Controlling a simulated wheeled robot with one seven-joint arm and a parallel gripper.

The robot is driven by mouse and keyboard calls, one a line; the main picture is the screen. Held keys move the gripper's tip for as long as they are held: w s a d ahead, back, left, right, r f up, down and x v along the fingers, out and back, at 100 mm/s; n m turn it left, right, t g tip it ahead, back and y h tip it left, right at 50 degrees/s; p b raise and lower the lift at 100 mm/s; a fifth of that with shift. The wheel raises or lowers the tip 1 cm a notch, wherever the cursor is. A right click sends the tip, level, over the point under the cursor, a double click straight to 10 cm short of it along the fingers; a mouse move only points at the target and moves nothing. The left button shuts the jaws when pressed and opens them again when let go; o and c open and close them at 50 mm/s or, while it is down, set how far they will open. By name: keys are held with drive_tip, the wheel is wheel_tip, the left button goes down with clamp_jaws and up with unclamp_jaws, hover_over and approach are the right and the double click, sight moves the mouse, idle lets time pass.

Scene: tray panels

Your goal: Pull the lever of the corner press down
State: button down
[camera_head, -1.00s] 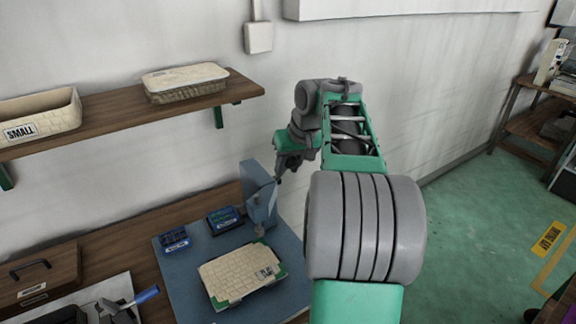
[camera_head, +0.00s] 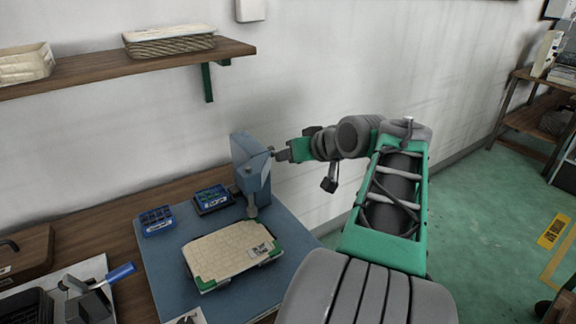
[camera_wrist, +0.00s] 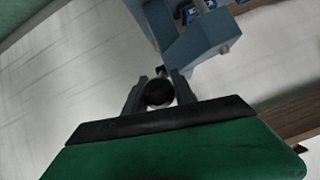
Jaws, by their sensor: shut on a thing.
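The corner press (camera_head: 250,172) is a blue-grey upright body on a blue base board (camera_head: 165,265). My gripper (camera_head: 282,155) is at the right side of its upper part. In the wrist view, the fingers (camera_wrist: 158,95) are shut on the dark round knob of the lever (camera_wrist: 158,92), with the press body (camera_wrist: 197,38) just beyond. Most of the lever is hidden in the head view. A woven cream panel (camera_head: 230,250) with green corner pieces lies on the board, and its far right corner is near the press's foot (camera_head: 251,210).
Two blue bins (camera_head: 157,220) (camera_head: 212,197) stand left of the press. A blue-handled tool (camera_head: 105,280) lies at the lower left. A wooden shelf (camera_head: 110,68) with baskets hangs above the bench, against the wall. Floor to the right is open.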

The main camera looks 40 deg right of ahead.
wheel_tip(320, 180, down, 8)
drive_tip(key=t+b, duration=0.2)
drive_tip(key=b, duration=0.6)
drive_tip(key=shift+s+t+b, duration=0.4)
drive_tip(key=shift+s, duration=0.05)
drive_tip(key=shift+f, duration=0.1)
idle(0.4)
drive_tip(key=c, duration=1.4)
unclamp_jaws()
drive_tip(key=shift+o, duration=0.7)
drive_tip(key=shift+w, duration=0.2)
drive_tip(key=shift+o, duration=1.1)
drive_tip(key=shift+r, duration=0.3)
drive_tip(key=p+v, duration=0.1)
drive_tip(key=v, duration=0.7)
drive_tip(key=shift+p, duration=0.35)
